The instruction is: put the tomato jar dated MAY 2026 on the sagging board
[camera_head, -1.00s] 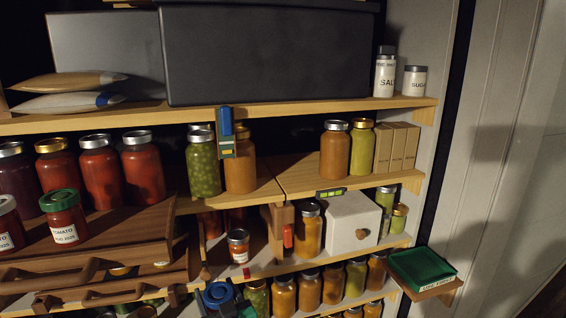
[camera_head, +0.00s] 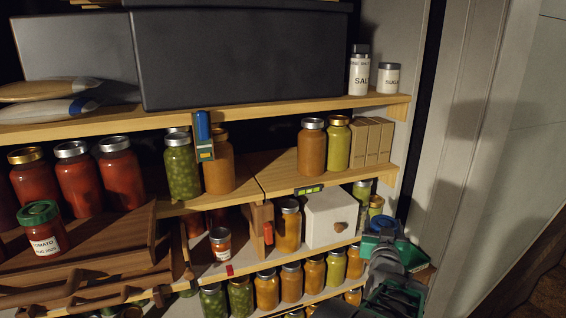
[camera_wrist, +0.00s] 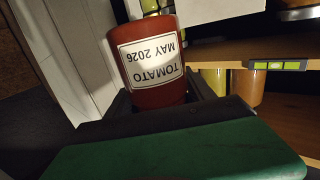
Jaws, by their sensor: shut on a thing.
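The red tomato jar (camera_wrist: 150,75), labelled TOMATO MAY 2026, is between the dark fingers of my gripper (camera_wrist: 158,98) in the wrist view. My gripper is shut on it; its label looks upside down in that picture. In the head view my arm's end (camera_head: 385,250) is at the right end of the lower shelves, and the held jar cannot be made out there. The middle shelf has two boards meeting at a seam: a left board (camera_head: 235,203) and a right board (camera_head: 275,182). A green spirit level (camera_head: 310,190) is at the right board's front edge. Sagging is hard to judge.
An orange jar (camera_head: 312,147), a yellow-green jar (camera_head: 337,145) and tan boxes (camera_head: 372,142) stand on the right board, with bare room left of them. Another tomato jar (camera_head: 42,230) stands on the wooden riser. A white box (camera_head: 330,217) is below the level.

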